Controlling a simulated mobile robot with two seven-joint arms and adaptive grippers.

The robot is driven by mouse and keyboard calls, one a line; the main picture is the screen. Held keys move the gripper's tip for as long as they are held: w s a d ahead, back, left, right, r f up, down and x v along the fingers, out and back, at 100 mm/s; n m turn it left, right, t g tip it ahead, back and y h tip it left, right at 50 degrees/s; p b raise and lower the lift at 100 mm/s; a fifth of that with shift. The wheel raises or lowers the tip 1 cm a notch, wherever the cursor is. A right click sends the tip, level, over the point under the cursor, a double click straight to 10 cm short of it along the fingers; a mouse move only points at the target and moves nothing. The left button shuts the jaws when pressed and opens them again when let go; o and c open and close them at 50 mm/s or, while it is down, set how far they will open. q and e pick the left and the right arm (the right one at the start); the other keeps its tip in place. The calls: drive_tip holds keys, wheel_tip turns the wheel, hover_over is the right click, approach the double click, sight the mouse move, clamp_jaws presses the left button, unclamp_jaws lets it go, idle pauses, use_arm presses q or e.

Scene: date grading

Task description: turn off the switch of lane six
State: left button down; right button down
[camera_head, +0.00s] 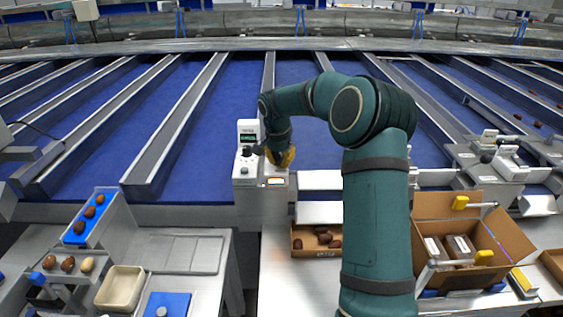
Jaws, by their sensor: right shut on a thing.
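A white control box (246,160) stands at the end of a blue conveyor lane, left of centre. It has a small dark display with green at the top and knobs below. I cannot read a lane number. My left gripper is not in view.
A cardboard box with dates (315,241) sits below the lane. A larger open carton (433,236) stands at right. A blue date tray (91,217) and a beige tray (120,288) are on the left bench. Another control unit (508,160) is at right.

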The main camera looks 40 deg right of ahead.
drive_tip(key=shift+f, duration=0.2)
drive_tip(key=shift+r+p, duration=2.4)
drive_tip(key=shift+r, duration=1.15)
